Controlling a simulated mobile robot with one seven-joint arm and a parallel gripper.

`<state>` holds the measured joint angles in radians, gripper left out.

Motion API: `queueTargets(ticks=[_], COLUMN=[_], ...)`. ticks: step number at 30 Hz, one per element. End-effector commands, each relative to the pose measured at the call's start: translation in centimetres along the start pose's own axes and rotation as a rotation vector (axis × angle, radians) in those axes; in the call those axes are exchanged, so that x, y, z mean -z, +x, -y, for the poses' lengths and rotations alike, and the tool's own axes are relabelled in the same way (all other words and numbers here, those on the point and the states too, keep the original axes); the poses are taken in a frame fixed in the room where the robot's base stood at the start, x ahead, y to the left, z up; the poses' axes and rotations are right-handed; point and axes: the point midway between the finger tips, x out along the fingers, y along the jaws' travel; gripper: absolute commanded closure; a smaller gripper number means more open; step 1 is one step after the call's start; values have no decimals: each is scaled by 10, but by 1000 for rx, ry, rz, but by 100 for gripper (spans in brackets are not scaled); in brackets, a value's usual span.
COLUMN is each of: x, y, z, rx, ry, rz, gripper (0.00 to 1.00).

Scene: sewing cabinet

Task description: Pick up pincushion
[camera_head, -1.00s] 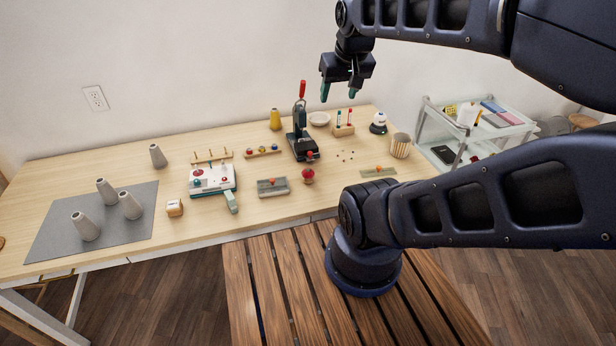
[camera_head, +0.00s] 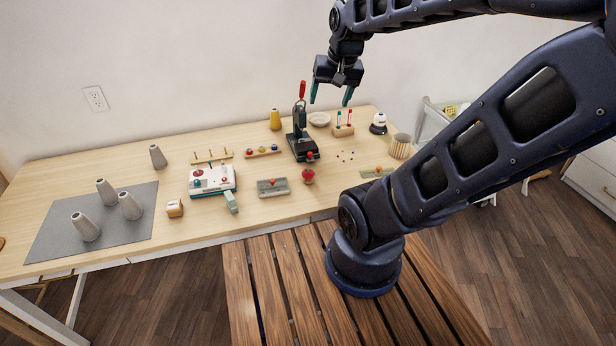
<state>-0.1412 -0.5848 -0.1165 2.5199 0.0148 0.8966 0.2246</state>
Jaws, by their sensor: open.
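A small red, rounded thing (camera_head: 308,174), which looks like the pincushion, sits near the front edge of the wooden table (camera_head: 270,207), just in front of the black press. It is too small to make out in detail. My gripper (camera_head: 330,97) is open and empty, with its green-tipped fingers pointing down. It is high at the back of the table, well above and apart from the red thing, and appears close to the press's red handle in the picture.
A black press (camera_head: 301,138) with a red handle stands behind the red thing. A grey tray (camera_head: 273,187) lies to its left. A white machine (camera_head: 212,180) and several grey cones (camera_head: 130,205) are farther left. My arm covers part of the table's right end.

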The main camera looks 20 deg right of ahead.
Motion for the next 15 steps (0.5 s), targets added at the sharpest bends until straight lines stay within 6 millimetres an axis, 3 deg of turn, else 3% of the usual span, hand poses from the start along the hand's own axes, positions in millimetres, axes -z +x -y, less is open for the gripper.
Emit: queueTargets(ticks=[15], x=[37], y=[114], z=[26], rx=[-57], ry=[439], rz=[204], gripper=[30])
